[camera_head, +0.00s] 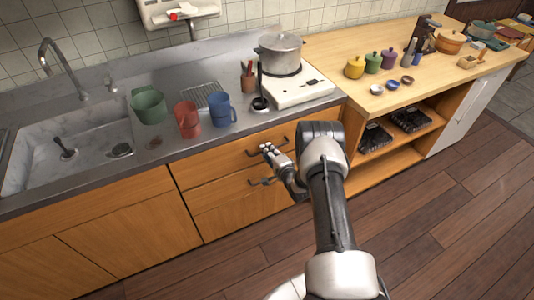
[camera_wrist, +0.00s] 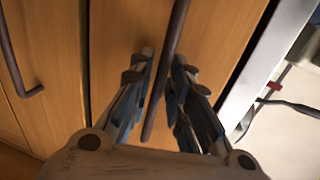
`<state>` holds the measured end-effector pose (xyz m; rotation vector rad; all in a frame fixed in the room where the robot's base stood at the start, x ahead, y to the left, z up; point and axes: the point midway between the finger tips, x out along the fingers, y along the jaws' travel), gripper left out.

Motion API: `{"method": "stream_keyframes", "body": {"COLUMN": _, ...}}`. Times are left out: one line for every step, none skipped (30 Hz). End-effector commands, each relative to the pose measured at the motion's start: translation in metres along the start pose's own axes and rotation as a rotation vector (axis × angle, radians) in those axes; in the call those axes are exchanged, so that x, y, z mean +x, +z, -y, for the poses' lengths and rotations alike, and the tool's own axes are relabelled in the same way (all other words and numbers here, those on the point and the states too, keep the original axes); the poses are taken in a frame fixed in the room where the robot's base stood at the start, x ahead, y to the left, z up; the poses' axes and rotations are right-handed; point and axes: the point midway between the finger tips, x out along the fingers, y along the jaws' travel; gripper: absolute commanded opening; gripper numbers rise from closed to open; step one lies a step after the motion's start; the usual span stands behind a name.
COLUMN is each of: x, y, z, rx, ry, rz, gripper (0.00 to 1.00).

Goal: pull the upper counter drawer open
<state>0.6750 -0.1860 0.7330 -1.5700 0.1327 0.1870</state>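The upper counter drawer (camera_head: 215,163) is a wooden front under the steel counter, and it looks flush with the cabinet. Its dark bar handle (camera_wrist: 173,38) runs between my gripper's two fingers in the wrist view. My gripper (camera_wrist: 164,66) is open, with one finger on each side of the bar and small gaps showing. In the head view my gripper (camera_head: 268,151) is at the upper handle and partly hides it. Whether the fingertips touch the drawer front is unclear.
The lower drawer handle (camera_wrist: 15,60) is at the left in the wrist view. The wooden floor (camera_head: 225,262) in front is clear.

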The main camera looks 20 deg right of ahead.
Motion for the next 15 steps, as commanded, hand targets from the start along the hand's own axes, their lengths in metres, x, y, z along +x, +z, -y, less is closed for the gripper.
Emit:
{"method": "stream_keyframes", "body": {"x": 0.0042, "y": 0.0001, "z": -0.0009, "rx": -0.001, "ry": 0.000, "rz": 0.000, "gripper": 0.17}}
{"method": "stream_keyframes", "body": {"x": 0.0059, "y": 0.0000, "z": -0.0005, "rx": -0.001, "ry": -0.001, "rz": 0.000, "gripper": 0.17}}
{"method": "stream_keyframes", "body": {"x": 0.0075, "y": 0.0000, "z": -0.0002, "rx": 0.000, "ry": -0.001, "rz": 0.000, "gripper": 0.17}}
{"method": "stream_keyframes", "body": {"x": 0.0083, "y": 0.0000, "z": -0.0001, "rx": 0.000, "ry": -0.001, "rz": 0.000, "gripper": 0.17}}
{"method": "stream_keyframes", "body": {"x": 0.0088, "y": 0.0001, "z": 0.0000, "rx": 0.001, "ry": 0.000, "rz": 0.000, "gripper": 0.17}}
{"method": "stream_keyframes", "body": {"x": 0.0093, "y": 0.0001, "z": 0.0002, "rx": 0.001, "ry": 0.000, "rz": 0.000, "gripper": 0.17}}
{"method": "stream_keyframes", "body": {"x": 0.0094, "y": 0.0001, "z": 0.0003, "rx": 0.001, "ry": 0.000, "rz": 0.000, "gripper": 0.17}}
{"method": "stream_keyframes", "body": {"x": 0.0094, "y": 0.0000, "z": 0.0004, "rx": 0.001, "ry": 0.000, "rz": -0.001, "gripper": 0.17}}
{"method": "stream_keyframes", "body": {"x": 0.0093, "y": 0.0000, "z": 0.0005, "rx": 0.001, "ry": 0.000, "rz": 0.000, "gripper": 0.17}}
{"method": "stream_keyframes", "body": {"x": 0.0092, "y": 0.0000, "z": 0.0005, "rx": 0.001, "ry": 0.000, "rz": -0.001, "gripper": 0.17}}
{"method": "stream_keyframes", "body": {"x": 0.0092, "y": 0.0000, "z": 0.0005, "rx": 0.001, "ry": 0.000, "rz": -0.001, "gripper": 0.17}}
{"method": "stream_keyframes", "body": {"x": 0.0091, "y": 0.0000, "z": 0.0005, "rx": 0.001, "ry": 0.000, "rz": -0.001, "gripper": 0.17}}
{"method": "stream_keyframes", "body": {"x": 0.0091, "y": 0.0000, "z": 0.0005, "rx": 0.001, "ry": 0.000, "rz": -0.001, "gripper": 0.15}}
{"method": "stream_keyframes", "body": {"x": 0.0091, "y": 0.0000, "z": 0.0005, "rx": 0.001, "ry": 0.000, "rz": -0.001, "gripper": 0.13}}
{"method": "stream_keyframes", "body": {"x": 0.0090, "y": 0.0000, "z": 0.0005, "rx": 0.001, "ry": 0.000, "rz": -0.001, "gripper": 0.11}}
